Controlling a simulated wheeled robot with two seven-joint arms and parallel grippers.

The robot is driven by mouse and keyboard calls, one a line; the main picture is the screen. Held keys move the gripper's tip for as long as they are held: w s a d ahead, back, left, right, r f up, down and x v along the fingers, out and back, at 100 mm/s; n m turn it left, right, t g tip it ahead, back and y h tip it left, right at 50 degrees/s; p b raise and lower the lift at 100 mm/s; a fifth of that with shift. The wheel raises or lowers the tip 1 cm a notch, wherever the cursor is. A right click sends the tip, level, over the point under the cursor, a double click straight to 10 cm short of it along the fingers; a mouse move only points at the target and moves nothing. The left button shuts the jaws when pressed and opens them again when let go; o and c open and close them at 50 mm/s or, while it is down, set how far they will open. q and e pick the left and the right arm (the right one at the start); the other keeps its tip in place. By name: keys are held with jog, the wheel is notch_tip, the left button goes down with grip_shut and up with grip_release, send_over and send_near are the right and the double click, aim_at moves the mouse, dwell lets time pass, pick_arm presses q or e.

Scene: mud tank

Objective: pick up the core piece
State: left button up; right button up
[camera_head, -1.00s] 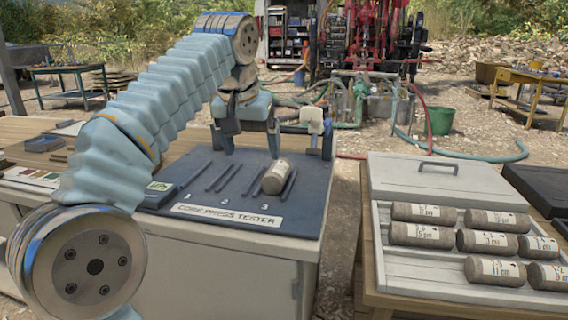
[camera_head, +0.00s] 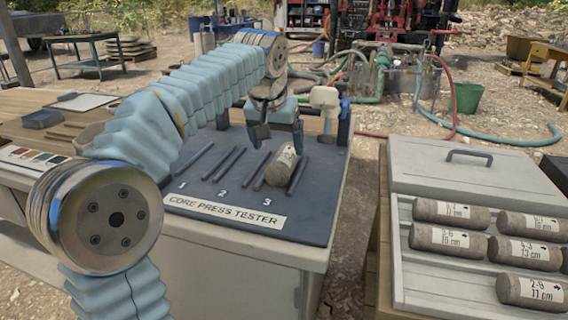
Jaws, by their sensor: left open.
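A brown cylindrical core piece (camera_head: 283,166) with a white label lies on the pair of dark rails by the number 3 on the core press tester (camera_head: 304,222). My left gripper (camera_head: 278,140) is open just behind and above this core piece, with its fingers pointing down. A gap between the jaws is visible, and nothing is held. Whether a fingertip touches the core is hard to tell. Several similar labelled core pieces (camera_head: 446,240) lie in the grey tray (camera_head: 398,285) at the right. My right gripper is not in view.
The rails by numbers 1 and 2 are empty. A white-headed post (camera_head: 324,98) and dark blue uprights stand at the tester's back right. The tray's lid (camera_head: 470,176) with a handle lies behind the cores. Ground shows between the two tables.

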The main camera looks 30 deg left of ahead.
aim_at(283, 154)
pick_arm(q)
jog(key=x, duration=0.5)
jog(key=shift+d+f, duration=0.1)
jog(key=shift+d, duration=0.25)
jog(key=c, duration=1.6)
grip_shut()
jog(key=shift+r, duration=0.2)
